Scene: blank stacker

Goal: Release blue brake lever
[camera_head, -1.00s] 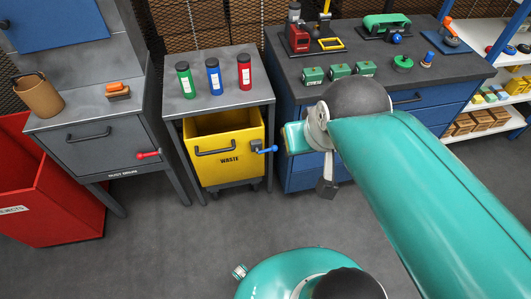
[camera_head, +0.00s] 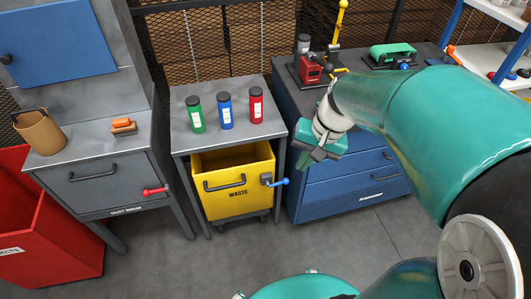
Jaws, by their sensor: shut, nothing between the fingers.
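The blue brake lever (camera_head: 280,182) sticks out to the right from a grey bracket at the right end of the yellow waste bin's (camera_head: 234,201) front. It looks about level. The bin sits on a wheeled base under a grey table. My gripper (camera_head: 308,158) is above and to the right of the lever, in front of the blue cabinet, apart from the lever. It holds nothing. Its fingertips are small in the picture and partly hidden by the gripper's body.
Green, blue and red bottles stand on the grey table (camera_head: 183,140) above the bin. A grey cabinet with a red lever (camera_head: 155,191) stands to the left. The blue drawer cabinet (camera_head: 352,190) is close behind my gripper. The floor (camera_head: 215,262) in front is clear.

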